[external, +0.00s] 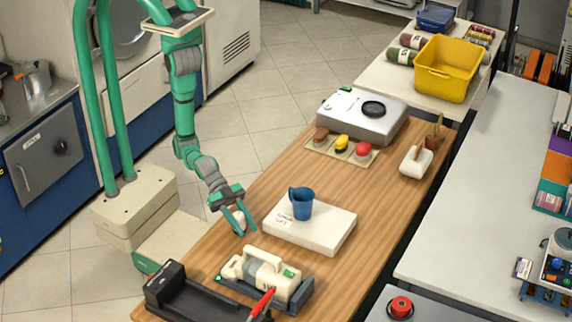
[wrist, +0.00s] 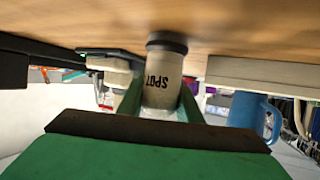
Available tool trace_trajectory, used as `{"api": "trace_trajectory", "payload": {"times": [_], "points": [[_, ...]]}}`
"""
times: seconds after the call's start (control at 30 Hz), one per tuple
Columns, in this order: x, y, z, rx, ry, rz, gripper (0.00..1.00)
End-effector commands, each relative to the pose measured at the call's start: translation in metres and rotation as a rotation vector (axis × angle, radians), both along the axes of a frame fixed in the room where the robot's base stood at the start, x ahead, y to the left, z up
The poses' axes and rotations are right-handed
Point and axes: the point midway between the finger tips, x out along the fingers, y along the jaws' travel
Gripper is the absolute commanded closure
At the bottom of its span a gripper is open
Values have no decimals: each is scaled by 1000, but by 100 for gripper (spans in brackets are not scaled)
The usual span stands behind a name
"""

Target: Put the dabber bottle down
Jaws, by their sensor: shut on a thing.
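My gripper (external: 240,224) is shut on the dabber bottle (wrist: 161,75), low over the left edge area of the wooden table (external: 215,252). The bottle is a pale cylinder marked "SPOT" with a dark end. The wrist view is upside down, with the tabletop along its top. There the bottle looks upright, its dark end towards the wood; I cannot tell whether it touches. In the external view the fingers partly hide the bottle.
Right of my gripper is a white box (external: 318,233) bearing a blue mug (external: 301,203). In front are a cream device in a dark tray (external: 262,274) and a black holder (external: 190,298). Farther back are colored objects on a mat (external: 314,146) and a grey-white machine (external: 350,119).

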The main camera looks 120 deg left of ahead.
Motion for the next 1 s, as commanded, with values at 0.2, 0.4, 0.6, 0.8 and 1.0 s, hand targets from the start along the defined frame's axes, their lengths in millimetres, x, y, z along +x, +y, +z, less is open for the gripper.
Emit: {"api": "trace_trajectory", "payload": {"times": [0.2, 0.4, 0.6, 0.8, 1.0], "points": [[0, 0, 5, -2, -1, 0, 97], [1, 0, 35, -5, -6, 1, 97], [1, 0, 73, -3, -5, 0, 97], [0, 0, 96, -2, -2, 0, 97], [0, 0, 101, 0, 0, 0, 97]]}}
